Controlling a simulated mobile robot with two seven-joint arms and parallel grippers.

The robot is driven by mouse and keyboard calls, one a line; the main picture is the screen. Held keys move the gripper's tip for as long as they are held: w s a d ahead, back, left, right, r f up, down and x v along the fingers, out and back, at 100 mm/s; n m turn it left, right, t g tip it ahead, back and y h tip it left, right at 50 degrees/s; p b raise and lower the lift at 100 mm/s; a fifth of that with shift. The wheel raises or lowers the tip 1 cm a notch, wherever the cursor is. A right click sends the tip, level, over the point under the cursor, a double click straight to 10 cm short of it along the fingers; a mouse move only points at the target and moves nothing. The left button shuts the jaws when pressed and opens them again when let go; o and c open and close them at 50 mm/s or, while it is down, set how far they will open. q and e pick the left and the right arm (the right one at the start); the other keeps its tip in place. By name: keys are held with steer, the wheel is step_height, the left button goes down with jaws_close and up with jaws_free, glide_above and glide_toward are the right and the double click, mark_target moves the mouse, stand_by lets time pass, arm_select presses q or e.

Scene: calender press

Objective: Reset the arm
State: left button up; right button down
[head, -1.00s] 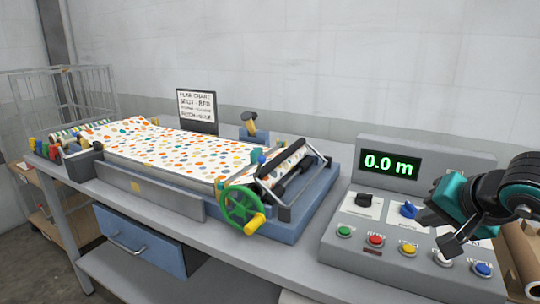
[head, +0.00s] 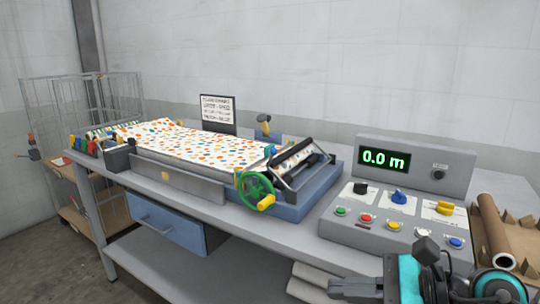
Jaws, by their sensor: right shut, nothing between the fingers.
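My right gripper (head: 342,288) is at the bottom edge, right of centre, in front of the grey control console (head: 390,236). Its fingers are dark and shut with nothing between them, and they point left. The teal and black wrist of my right arm (head: 410,280) reaches in from the lower right corner. The gripper is apart from the console's buttons and knobs. My left gripper is not in view.
The calender press (head: 290,205) holds spotted sheet (head: 195,140) and has a green handwheel (head: 256,188). The console display (head: 384,161) reads 0.0 m. A brown roll (head: 494,228) lies at right. A blue drawer (head: 165,222) hangs below the bench. A wire cage (head: 110,100) stands at left.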

steer(key=d+f+m+t+h, duration=0.25)
steer(key=f+m+t, duration=0.3)
steer(key=m, duration=1.15)
steer(key=d+f+m+t+h, duration=0.2)
steer(key=f+m+t+h, duration=0.3)
steer(key=m, duration=1.3)
steer(key=s+f+m+g+h, duration=0.2)
steer(key=s+f+m, duration=0.3)
steer(key=f+m, duration=0.3)
steer(key=s+d+f+m+g+h, duration=0.1)
steer(key=s+f+m+g+h, duration=0.1)
steer(key=s+f+m, duration=0.3)
step_height(320, 180, down, 4)
steer(key=m+g, duration=0.1)
steer(key=m, duration=0.2)
steer(key=shift+s+d+f, duration=0.2)
steer(key=shift+s+d, duration=0.1)
steer(key=shift+s, duration=0.1)
steer(key=shift+w+g, duration=0.1)
steer(key=shift+g, duration=0.15)
